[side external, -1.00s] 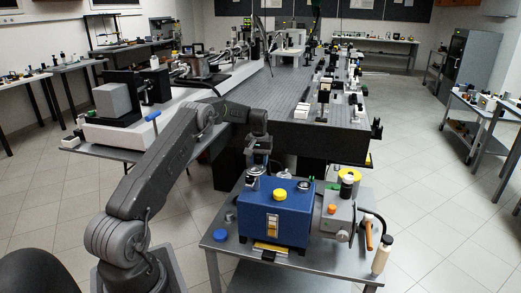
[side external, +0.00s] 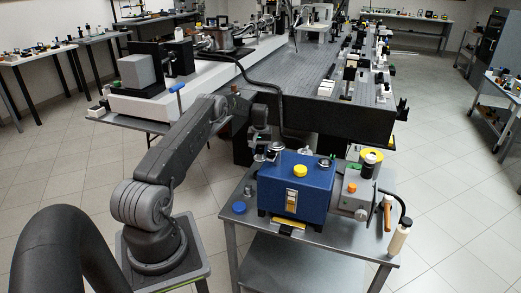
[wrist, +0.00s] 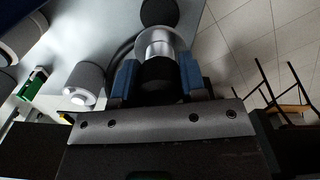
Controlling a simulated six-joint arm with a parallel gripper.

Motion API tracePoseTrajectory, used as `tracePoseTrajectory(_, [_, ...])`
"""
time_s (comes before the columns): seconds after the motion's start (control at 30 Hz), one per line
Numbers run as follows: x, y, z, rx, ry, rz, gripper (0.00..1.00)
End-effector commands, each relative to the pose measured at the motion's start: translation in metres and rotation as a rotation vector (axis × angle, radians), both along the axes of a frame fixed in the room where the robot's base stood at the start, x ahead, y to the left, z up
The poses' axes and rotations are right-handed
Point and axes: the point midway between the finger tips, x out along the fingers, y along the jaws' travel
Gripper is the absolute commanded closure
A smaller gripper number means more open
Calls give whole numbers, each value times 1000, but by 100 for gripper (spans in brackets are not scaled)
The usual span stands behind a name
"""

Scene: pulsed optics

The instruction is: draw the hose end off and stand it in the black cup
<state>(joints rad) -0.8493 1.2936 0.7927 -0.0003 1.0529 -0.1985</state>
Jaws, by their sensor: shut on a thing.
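In the wrist view my gripper (wrist: 158,68) has its blue fingers shut on a dark rounded piece, which looks like the hose end (wrist: 156,82). A shiny silver collar with a wide round flange (wrist: 160,42) sits just beyond the fingertips, in line with the held piece. I cannot tell whether the two are joined. In the side view my gripper (side external: 261,138) is low behind the left of the blue box, partly hidden. A black hose (side external: 262,86) arcs from the optical table down behind that box. A black round shape (wrist: 158,12) lies beyond the flange; I cannot tell whether it is the black cup.
The blue box (side external: 312,187) with a yellow knob fills much of the grey cart (side external: 240,190). A blue cap (side external: 239,208) lies on the cart's left. A grey cylinder (wrist: 86,82) stands close left of my fingers. The long optical table (side external: 345,118) stands behind.

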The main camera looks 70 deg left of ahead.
Motion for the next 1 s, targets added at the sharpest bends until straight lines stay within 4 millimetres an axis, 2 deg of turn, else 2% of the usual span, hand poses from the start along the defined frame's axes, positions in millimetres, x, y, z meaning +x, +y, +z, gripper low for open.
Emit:
tracePoseTrajectory(0.6, [0, 0, -48, 0, 0, 0, 95])
tracePoseTrajectory(1.0, [0, 0, -53, 1, 0, 0, 95])
